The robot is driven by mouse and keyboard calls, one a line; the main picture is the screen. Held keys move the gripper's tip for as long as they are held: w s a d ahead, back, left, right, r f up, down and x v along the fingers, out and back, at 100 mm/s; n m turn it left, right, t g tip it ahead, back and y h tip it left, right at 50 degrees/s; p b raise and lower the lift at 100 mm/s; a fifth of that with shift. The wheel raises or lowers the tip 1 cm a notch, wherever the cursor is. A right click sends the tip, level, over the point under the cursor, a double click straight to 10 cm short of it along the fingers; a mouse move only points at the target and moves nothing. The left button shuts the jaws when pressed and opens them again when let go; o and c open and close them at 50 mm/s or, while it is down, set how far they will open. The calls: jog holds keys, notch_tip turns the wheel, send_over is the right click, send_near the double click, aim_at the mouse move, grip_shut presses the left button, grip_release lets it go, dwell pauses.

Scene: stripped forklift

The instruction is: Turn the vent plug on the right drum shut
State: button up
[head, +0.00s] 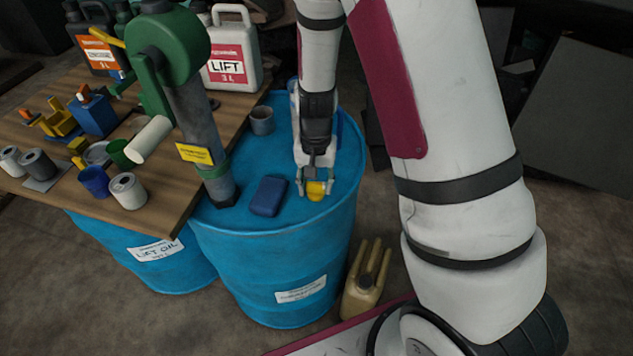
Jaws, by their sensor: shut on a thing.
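The right drum (331,225) is a blue barrel with a white label on its side, standing upright. The yellow vent plug (316,191) is on its top, near the front right rim. My gripper (315,187) points down at the plug with its fingers on either side of it, shut on it. The fingers and arm hide part of the plug, so its turned position cannot be told.
A blue block (268,196) lies on the drum top left of the gripper. A green and grey hand pump (190,100) rises at the left rim. A grey cup (262,120) stands behind. A wooden board (165,205) with cans adjoins the drum. A tan jerrycan (366,290) stands on the floor.

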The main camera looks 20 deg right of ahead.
aim_at(316, 183)
jog(key=shift+m, duration=0.6)
jog(key=o, duration=1.2)
jog(key=shift+c, duration=0.2)
notch_tip(316, 183, up, 12)
